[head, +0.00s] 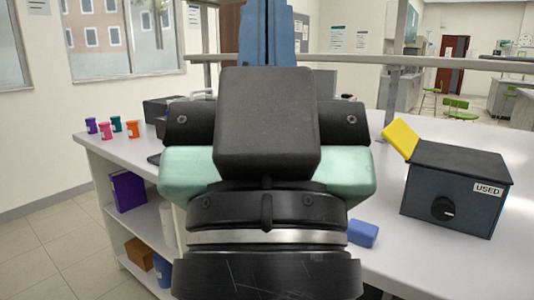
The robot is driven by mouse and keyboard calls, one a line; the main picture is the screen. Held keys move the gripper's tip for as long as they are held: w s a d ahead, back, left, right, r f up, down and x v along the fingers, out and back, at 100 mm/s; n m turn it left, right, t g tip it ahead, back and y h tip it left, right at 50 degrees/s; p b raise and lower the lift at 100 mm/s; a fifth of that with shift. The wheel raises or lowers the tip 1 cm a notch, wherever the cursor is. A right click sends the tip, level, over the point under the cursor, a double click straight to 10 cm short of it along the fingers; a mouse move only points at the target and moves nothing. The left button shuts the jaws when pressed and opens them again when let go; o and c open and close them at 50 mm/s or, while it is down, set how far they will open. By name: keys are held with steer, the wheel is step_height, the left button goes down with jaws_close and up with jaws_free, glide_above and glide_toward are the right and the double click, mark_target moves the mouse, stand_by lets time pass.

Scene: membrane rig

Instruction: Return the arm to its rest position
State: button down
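My arm (268,190) fills the middle of the head view, with black, pale green and silver links raised in front of the bench. I cannot make out my gripper or its fingertips, so whether it is open or holds anything does not show. A blue upright part (267,32) rises behind the arm at the top; I cannot tell whether it belongs to the arm. The arm hides the middle of the white bench (400,270).
A dark box (455,190) labelled USED, with a yellow panel (401,138) tilted at its left, stands on the right. A small blue block (362,233) lies near the arm. Several coloured jars (106,131) stand at left. A grey rail (430,64) crosses behind.

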step_height(320, 180, up, 25)
steer(key=p, duration=2.3)
steer(key=shift+r, duration=0.2)
